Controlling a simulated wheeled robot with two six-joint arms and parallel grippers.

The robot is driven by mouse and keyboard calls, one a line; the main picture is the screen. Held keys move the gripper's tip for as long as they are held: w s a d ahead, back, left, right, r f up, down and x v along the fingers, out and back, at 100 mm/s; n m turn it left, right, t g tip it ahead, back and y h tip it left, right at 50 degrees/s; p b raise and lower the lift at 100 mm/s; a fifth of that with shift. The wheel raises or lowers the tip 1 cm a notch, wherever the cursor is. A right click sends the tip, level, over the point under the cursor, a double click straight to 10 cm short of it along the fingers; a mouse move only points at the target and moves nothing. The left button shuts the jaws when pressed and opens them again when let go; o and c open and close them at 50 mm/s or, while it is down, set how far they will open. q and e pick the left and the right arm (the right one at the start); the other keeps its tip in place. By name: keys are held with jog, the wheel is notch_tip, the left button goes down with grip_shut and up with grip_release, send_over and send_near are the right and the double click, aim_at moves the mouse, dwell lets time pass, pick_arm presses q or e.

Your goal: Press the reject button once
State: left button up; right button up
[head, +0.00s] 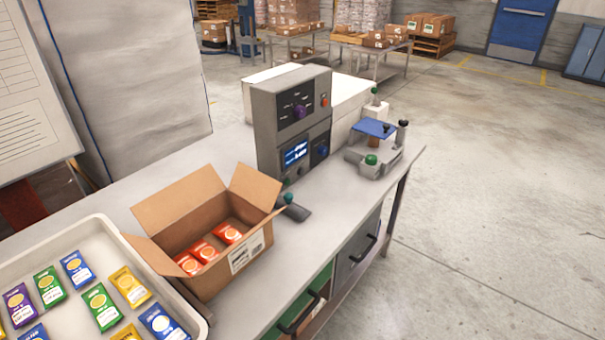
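A grey control unit (291,120) stands upright on the bench. Its front carries a dark upper panel with a purple knob (300,111) and a small lit blue display (296,153). A small orange-red button (324,101) sits on the side of its upper part, and a dark round control with blue (321,151) is lower down. Small green parts show near its foot, by a dark flat piece (294,208). No label reading "reject" is legible, so I cannot tell which control is the reject button. Neither of my grippers is in view.
An open cardboard box (240,255) with orange packets stands in front of the unit. A white tray (97,229) of coloured packets is at the left. A small weigher with a blue plate (375,128) and green knobs stands right of the unit. Floor at right is clear.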

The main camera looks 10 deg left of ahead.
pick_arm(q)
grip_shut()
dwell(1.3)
